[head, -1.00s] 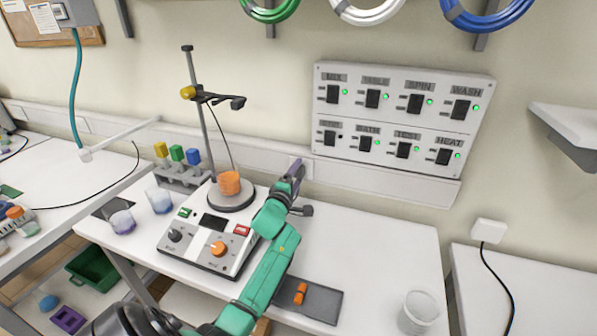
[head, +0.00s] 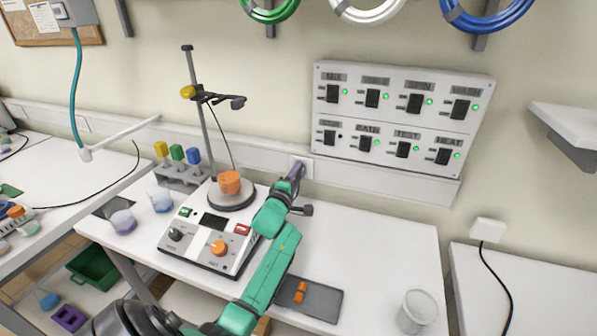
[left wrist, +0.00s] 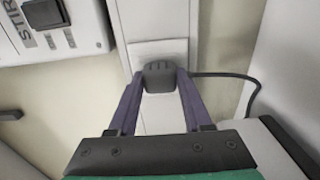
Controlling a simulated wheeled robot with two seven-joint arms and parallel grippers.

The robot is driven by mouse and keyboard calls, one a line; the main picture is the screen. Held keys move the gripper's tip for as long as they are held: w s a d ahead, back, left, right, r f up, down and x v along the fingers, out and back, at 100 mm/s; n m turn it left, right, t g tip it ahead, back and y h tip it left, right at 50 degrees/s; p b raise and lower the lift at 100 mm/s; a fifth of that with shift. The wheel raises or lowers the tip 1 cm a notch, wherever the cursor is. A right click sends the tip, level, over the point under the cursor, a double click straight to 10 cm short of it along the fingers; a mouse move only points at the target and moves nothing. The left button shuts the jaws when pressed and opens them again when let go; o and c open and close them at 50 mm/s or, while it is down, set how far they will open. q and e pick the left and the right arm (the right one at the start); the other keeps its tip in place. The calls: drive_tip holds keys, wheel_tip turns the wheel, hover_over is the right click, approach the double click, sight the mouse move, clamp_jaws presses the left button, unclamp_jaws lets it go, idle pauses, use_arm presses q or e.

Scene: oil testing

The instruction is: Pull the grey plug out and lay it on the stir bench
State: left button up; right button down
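The grey plug (left wrist: 160,77) sits at a white wall socket plate (left wrist: 140,52) in the left wrist view. A dark cable runs off to its right. My left gripper (left wrist: 160,82) has one purple finger on each side of the plug, and the fingers look pressed against it. In the head view the left gripper (head: 296,172) reaches the wall behind the stir bench (head: 385,240), and the plug is hidden behind its fingers. The bench is white, with a stirrer (head: 207,240) on its left part. My right gripper is not in view.
The stand (head: 205,140) and an orange beaker (head: 230,182) are left of my arm. The switch panel (head: 400,118) hangs above. A grey tray (head: 322,303) and a clear cup (head: 417,312) stand at the front. The bench's right middle is clear.

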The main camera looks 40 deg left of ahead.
use_arm(q)
clamp_jaws()
drive_tip(key=p+v, duration=0.4)
drive_tip(key=v, duration=0.2)
idle(0.9)
